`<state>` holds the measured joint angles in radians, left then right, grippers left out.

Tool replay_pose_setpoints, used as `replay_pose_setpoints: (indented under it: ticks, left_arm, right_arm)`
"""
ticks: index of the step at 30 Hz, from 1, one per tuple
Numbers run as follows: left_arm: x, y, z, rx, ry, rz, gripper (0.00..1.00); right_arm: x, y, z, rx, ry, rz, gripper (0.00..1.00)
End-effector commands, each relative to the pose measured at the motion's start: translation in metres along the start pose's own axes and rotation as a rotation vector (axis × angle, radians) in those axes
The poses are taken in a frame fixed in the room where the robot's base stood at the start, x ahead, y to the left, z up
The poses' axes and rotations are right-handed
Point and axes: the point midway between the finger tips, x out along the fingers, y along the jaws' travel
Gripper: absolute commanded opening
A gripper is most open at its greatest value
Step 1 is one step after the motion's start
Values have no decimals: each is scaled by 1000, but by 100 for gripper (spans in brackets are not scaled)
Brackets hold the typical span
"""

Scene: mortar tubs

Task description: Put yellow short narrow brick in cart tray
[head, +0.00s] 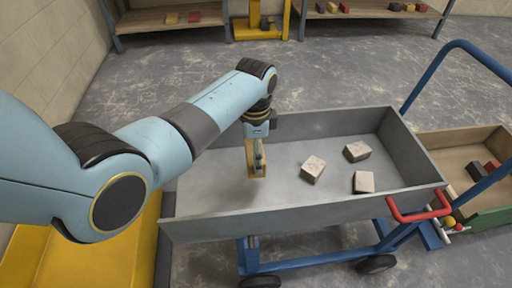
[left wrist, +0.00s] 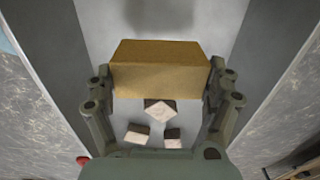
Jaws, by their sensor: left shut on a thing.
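The yellow brick (left wrist: 160,68) is between the fingers of my left gripper (left wrist: 160,85) in the left wrist view. In the head view the same brick (head: 250,160) shows as a narrow yellow strip at the fingertips of my left gripper (head: 257,158). That gripper is shut on it and points down over the grey cart tray (head: 300,214). I cannot tell whether the brick touches the tray floor. My right gripper is not in view.
Three pale bricks, (head: 312,168), (head: 357,151) and (head: 364,182), lie in the tray's right half. A red handle (head: 419,212) is at its front right. A wooden box (head: 455,150) with dark and red bricks stands right. Shelves (head: 175,18) are behind.

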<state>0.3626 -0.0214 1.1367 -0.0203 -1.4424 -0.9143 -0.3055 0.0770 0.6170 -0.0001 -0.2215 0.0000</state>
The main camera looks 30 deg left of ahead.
Motion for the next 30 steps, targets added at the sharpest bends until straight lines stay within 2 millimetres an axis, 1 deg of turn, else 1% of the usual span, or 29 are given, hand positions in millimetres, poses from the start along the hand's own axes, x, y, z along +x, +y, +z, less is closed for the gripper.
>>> replay_pose_setpoints:
  ticks: [1,10,14,18,23,30]
  left_arm:
    - [14,0,0,0,-1,2,37]
    - [55,0,1,1,-1,1,37]
    - [69,0,0,1,-2,1,37]
    - [82,-1,0,1,0,0,37]
    - [86,-2,-1,1,2,-3,37]
    - [85,-2,-1,1,2,-3,37]
  right_arm:
    - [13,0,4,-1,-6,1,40]
    - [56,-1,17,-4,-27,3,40]
    - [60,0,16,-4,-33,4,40]
    - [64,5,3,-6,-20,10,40]
    - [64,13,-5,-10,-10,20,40]
    - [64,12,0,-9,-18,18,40]
